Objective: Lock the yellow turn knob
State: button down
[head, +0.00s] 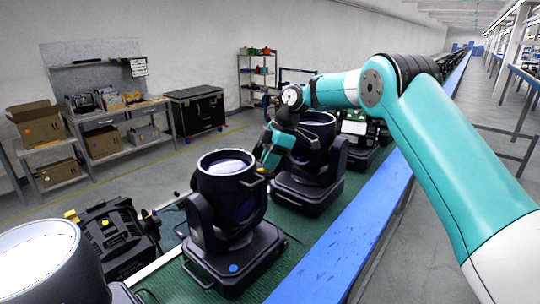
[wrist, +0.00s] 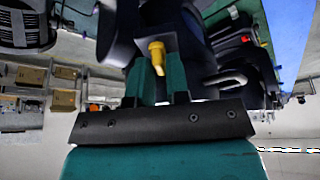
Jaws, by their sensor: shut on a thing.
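The yellow turn knob (wrist: 157,50) shows in the wrist view between the two teal fingers of my gripper (wrist: 160,78), against a dark par can body. My gripper is shut on it. In the head view my gripper (head: 267,162) reaches down at the right side of the near black par can (head: 228,205), close to its upper rim. A small yellow spot (head: 262,170) shows there, partly hidden by the fingers. The par can stands upright in its yoke on its base. I cannot read the knob's angle clearly.
Another par can (head: 310,170) stands just behind, close to my gripper. A large light (head: 45,260) fills the near left corner, and a black fixture (head: 118,235) lies beside it. The green belt (head: 330,220) has a blue rail (head: 350,245) on its right.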

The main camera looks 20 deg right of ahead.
jog(key=shift+r+n, duration=0.1)
jog(key=shift+n, duration=0.2)
jog(key=c, duration=1.2)
grip_release()
jog(key=p+v, duration=0.3)
jog(key=v, duration=0.4)
jog(key=shift+w+d+r, duration=0.1)
jog(key=shift+r, duration=0.1)
